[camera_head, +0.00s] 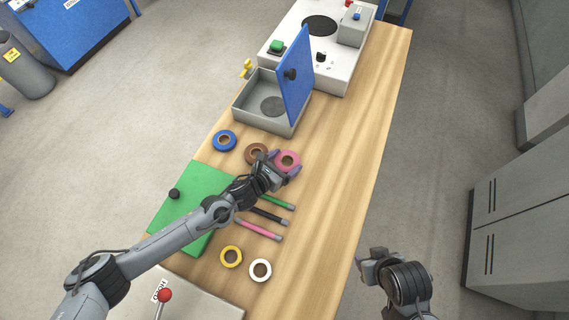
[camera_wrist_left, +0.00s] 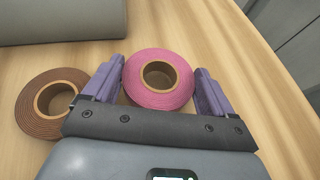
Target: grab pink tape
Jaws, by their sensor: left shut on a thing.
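The pink tape (camera_head: 288,160) is a flat roll with a tan core, among other rolls on the wooden table. In the left wrist view the pink tape (camera_wrist_left: 158,96) lies between the two purple fingers. My left gripper (camera_head: 285,163) is shut on the pink tape, with a finger at each side of the roll; it also shows in the left wrist view (camera_wrist_left: 158,90). My right gripper (camera_head: 372,262) is at the lower right, beside the table edge and away from the tape; its fingers are too unclear to read.
A brown tape (camera_head: 256,152) lies just left of the pink one, a blue tape (camera_head: 224,140) farther left. A grey box (camera_head: 262,118) with a raised blue lid (camera_head: 295,90) stands behind. Coloured rods, yellow tape (camera_head: 231,257) and white tape (camera_head: 260,270) lie nearer. The table's right side is clear.

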